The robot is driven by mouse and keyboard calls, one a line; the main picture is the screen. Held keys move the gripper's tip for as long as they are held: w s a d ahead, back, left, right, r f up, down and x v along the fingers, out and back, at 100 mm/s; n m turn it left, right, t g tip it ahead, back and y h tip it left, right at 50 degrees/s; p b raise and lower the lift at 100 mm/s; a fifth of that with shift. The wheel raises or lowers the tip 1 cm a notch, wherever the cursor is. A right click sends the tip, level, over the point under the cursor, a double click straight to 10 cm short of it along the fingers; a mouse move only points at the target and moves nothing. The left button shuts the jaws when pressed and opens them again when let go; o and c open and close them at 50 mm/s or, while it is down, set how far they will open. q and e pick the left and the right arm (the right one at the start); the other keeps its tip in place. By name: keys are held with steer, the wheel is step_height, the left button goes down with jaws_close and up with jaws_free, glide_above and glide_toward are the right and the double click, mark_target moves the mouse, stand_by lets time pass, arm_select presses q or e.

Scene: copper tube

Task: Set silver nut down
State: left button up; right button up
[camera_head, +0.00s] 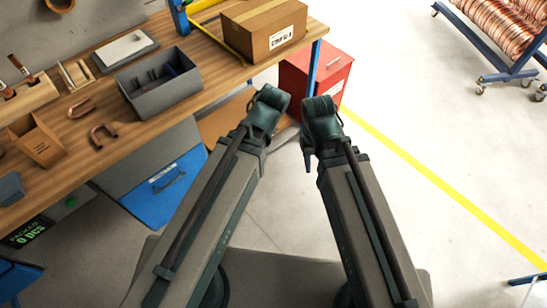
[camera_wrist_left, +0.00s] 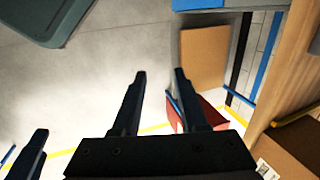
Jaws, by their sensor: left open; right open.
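I cannot make out a silver nut in either view. My left gripper (camera_wrist_left: 158,78) is open, with its two dark fingers apart and nothing between them, over the floor beside the bench. In the head view its fingers are hidden behind my left arm. My right gripper (camera_head: 308,160) shows only a dark finger below the wrist in the head view, away from the bench; nothing is seen held in it. The wooden workbench (camera_head: 140,132) is on the left. A grey bin (camera_head: 166,91) on it holds a few small dark parts.
Two copper U-bends (camera_head: 102,137) lie on the bench near a wooden box (camera_head: 37,142). A cardboard box (camera_head: 264,30) sits at the bench's far end. A red cabinet (camera_head: 325,68) and a blue drawer (camera_head: 156,190) stand below. Open floor lies right, before a copper coil rack (camera_head: 505,25).

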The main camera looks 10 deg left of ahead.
arm_select(q)
steer(key=s+d+n+g+h, duration=0.1)
steer(key=s+d+n+g, duration=0.1)
steer(key=s+d+n, duration=0.2)
steer(key=shift+s+d+f+h, duration=0.4)
steer(key=shift+s+d+f, duration=0.05)
steer(key=shift+s+d, duration=0.55)
steer(key=shift+a, duration=0.1)
